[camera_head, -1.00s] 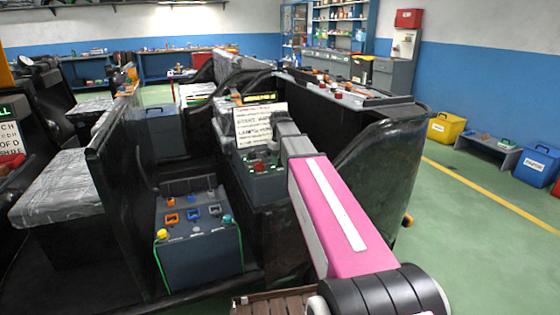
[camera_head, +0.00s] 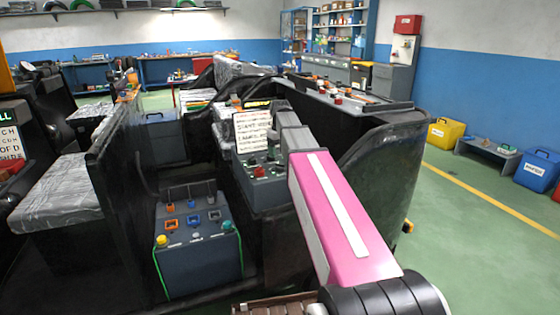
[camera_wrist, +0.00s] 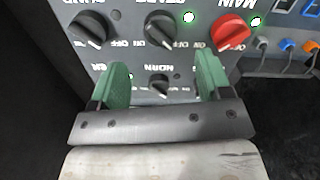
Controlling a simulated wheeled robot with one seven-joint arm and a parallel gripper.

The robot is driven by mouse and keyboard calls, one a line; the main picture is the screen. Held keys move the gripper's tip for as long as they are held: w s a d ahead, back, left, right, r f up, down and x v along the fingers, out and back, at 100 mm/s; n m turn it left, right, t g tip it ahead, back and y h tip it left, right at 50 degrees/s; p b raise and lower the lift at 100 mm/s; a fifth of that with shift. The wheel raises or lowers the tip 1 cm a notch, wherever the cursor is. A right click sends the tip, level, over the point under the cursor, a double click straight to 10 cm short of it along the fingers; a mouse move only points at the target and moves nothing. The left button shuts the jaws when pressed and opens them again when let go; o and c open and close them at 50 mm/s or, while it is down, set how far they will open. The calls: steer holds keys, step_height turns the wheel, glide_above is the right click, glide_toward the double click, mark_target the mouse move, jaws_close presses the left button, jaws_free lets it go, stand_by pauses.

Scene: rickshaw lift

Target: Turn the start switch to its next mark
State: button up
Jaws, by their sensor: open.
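In the wrist view the dark control panel (camera_wrist: 203,18) fills the top, its labels upside down. A red knob (camera_wrist: 231,33) marked MAIN and two black knobs (camera_wrist: 161,30) (camera_wrist: 91,29) stand in a row, each with ON and OFF marks. A smaller black knob (camera_wrist: 160,85) sits lower, between the fingers. I cannot read a START label, so I cannot tell which knob is the start switch. My gripper (camera_wrist: 164,66) is open, its green fingers apart on either side of the small knob and below the upper row. I cannot tell whether it touches the panel.
A white lettered card (camera_head: 253,130) stands behind the panel. A grey box with coloured sockets and knobs (camera_head: 198,268) sits on the left. Dark cab walls (camera_head: 122,195) rise close around. Green lights glow beside two knobs in the wrist view. Open green floor (camera_head: 470,250) lies to the right.

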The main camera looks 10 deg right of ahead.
steer(key=shift+r, duration=1.9)
